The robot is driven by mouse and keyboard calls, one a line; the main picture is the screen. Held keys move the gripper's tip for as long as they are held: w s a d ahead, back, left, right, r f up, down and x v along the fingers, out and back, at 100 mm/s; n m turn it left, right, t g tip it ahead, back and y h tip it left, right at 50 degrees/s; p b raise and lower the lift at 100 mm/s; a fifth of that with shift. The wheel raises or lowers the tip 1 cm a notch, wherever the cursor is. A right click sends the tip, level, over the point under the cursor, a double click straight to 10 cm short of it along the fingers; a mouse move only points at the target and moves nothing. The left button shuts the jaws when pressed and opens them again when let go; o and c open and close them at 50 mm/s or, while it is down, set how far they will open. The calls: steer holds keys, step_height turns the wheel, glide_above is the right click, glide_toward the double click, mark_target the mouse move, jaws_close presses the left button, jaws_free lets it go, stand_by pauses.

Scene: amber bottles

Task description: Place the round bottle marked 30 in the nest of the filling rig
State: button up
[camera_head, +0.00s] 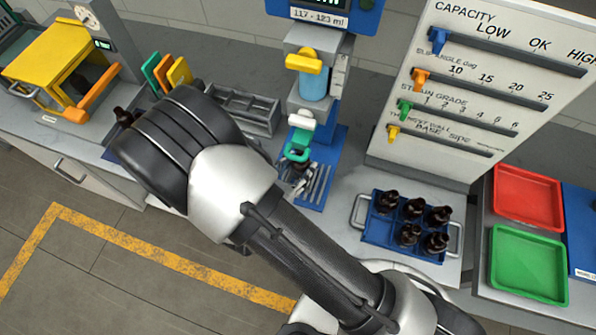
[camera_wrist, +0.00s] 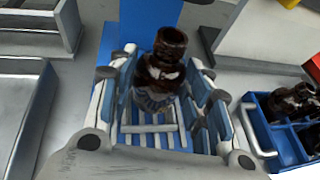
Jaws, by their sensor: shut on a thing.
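A dark amber round bottle (camera_wrist: 160,75) stands between the fingers of my gripper (camera_wrist: 163,88) in the wrist view, its open neck toward the top. My gripper is shut on it; no number is readable on its body. In the head view my gripper (camera_head: 300,184) is low at the filling rig's blue base (camera_head: 334,152), just under the teal part (camera_head: 298,148). Part of the bottle there is hidden by the fingers and rig parts. The nest itself cannot be made out clearly, and I cannot tell whether the bottle touches it.
A blue tray (camera_head: 371,236) with several dark bottles stands to the right. Red (camera_head: 528,197) and green (camera_head: 528,264) trays lie farther right, beside the capacity board (camera_head: 470,95). A grey divided bin (camera_head: 245,105) is left of the rig.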

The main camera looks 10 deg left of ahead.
mark_target(296, 176)
steer(key=shift+w+f+b, duration=0.15)
steer(key=shift+f+b, duration=0.15)
steer(key=shift+f, duration=1.5)
steer(key=o, duration=0.6)
steer(key=shift+f, duration=0.15)
steer(key=o, duration=0.5)
steer(key=shift+r, duration=0.2)
